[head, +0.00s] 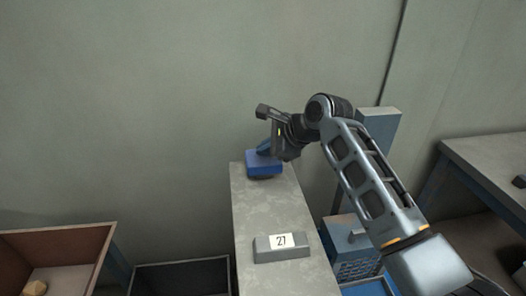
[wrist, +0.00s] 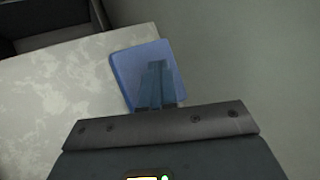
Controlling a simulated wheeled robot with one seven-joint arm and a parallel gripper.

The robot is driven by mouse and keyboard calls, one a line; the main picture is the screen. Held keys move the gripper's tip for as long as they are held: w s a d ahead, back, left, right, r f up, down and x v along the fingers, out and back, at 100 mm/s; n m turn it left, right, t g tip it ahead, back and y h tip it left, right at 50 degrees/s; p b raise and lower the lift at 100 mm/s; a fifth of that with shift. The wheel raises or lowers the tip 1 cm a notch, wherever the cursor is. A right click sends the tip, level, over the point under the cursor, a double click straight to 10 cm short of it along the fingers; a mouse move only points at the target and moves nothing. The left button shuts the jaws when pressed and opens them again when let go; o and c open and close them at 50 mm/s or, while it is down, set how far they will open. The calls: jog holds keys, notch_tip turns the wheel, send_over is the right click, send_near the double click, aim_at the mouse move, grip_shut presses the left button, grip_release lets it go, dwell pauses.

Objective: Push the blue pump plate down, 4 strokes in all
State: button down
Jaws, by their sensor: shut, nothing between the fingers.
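The blue pump plate (head: 262,163) sits at the far end of the grey stone-like counter, on a darker base. My gripper (head: 264,149) is directly above the plate with its fingers pointing down, at or very near its top. In the wrist view the blue plate (wrist: 128,72) lies under my shut fingers (wrist: 156,70), which hold nothing. I cannot tell whether the fingertips touch the plate or how far down it is.
A grey block with a "27" label (head: 281,247) stands on the counter (head: 262,215) nearer me. A brown open box (head: 60,240) and a dark bin (head: 180,279) are at left. A blue crate (head: 357,270) is at right, a side table (head: 492,160) farther right. A wall stands behind.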

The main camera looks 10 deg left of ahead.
aim_at(266, 158)
jog(key=shift+f, duration=0.75)
dwell(0.5)
jog(key=shift+r, duration=0.1)
jog(key=shift+r+p, duration=2.05)
jog(key=shift+p, duration=0.4)
notch_tip(266, 158, up, 3)
jog(key=p, duration=0.3)
jog(key=shift+r, duration=1)
